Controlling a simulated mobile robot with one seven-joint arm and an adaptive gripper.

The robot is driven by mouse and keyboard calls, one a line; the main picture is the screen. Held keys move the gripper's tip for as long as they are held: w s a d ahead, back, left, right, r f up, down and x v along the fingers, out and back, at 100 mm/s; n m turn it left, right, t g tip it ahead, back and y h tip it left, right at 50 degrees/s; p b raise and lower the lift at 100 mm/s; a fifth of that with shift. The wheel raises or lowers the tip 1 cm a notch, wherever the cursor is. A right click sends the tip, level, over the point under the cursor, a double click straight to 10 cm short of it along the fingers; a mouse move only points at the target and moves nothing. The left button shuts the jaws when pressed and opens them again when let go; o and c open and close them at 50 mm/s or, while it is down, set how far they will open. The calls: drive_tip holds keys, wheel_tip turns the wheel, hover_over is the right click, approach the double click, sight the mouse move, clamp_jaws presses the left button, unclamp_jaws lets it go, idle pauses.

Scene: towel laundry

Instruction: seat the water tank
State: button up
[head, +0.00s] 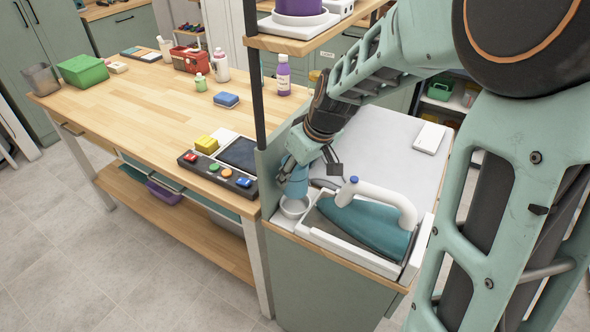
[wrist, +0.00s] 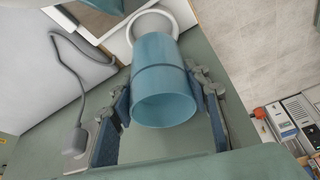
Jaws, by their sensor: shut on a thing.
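My gripper (head: 303,167) is shut on the water tank (head: 295,182), a blue cylinder. In the wrist view the tank (wrist: 165,82) lies between the two dark blue finger pads of my gripper (wrist: 166,122). A white round socket (head: 294,208) sits at the front left corner of the ironing station, just below the tank. The wrist view shows the socket's white rim (wrist: 192,12) past the tank's far end. The tank's lower end overlaps the socket in view; I cannot tell whether they touch. The teal iron (head: 365,228) with a white handle rests in its white cradle.
A black control panel (head: 217,178) with coloured buttons is on the wooden table (head: 130,105), left of the station. A dark post (head: 256,75) and a shelf (head: 290,46) stand close to my arm. A grey cord (wrist: 78,85) lies beside my gripper. The pale board (head: 385,140) is mostly clear.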

drive_tip(key=shift+f+b, duration=2.4)
drive_tip(key=shift+f, duration=0.85)
drive_tip(key=o, duration=1.3)
drive_tip(key=shift+o, duration=0.2)
drive_tip(key=shift+r, duration=0.15)
